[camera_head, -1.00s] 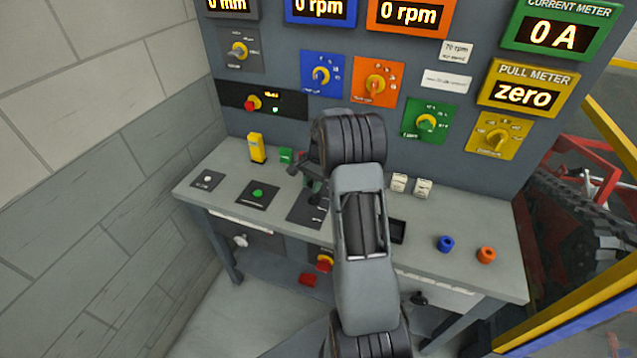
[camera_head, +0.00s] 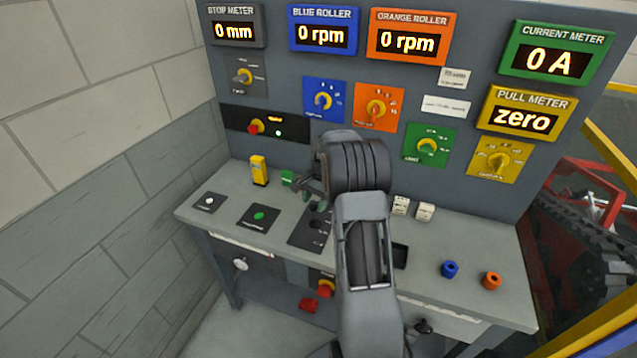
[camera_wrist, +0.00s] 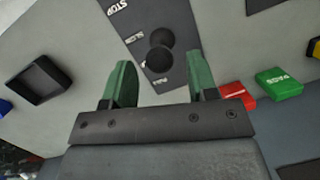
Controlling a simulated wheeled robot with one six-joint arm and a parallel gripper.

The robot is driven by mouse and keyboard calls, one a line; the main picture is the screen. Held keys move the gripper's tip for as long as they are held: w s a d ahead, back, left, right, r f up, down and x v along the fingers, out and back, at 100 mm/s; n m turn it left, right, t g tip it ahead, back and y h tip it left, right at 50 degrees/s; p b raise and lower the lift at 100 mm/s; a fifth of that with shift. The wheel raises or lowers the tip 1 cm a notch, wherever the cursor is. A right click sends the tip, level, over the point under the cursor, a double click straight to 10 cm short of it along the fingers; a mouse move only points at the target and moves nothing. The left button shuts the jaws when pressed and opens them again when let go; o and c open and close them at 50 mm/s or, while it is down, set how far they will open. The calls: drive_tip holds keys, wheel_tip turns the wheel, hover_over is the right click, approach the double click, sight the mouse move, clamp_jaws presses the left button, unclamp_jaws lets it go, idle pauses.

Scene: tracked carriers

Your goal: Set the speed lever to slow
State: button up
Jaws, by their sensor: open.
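The speed lever's dark panel (camera_head: 307,232) lies on the grey bench, partly hidden behind my arm. In the wrist view the panel (camera_wrist: 123,22) carries the words STOP and SLOW. Two overlapping dark round shapes, which look like the black lever knob (camera_wrist: 158,61) and another round part behind it, are beside and just below SLOW. I cannot tell the lever's exact setting. My gripper (camera_wrist: 159,62) is open, its green fingers on either side of the knob in the picture. Contact is not clear. In the head view my gripper (camera_head: 316,196) is over the panel.
A red piece (camera_wrist: 237,94) lies close right of my fingers. A black tray (camera_wrist: 39,80) is to the left.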

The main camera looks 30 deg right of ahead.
drive_tip(key=v, duration=1.1)
drive_tip(key=shift+r+b, duration=0.35)
drive_tip(key=shift+b, duration=0.05)
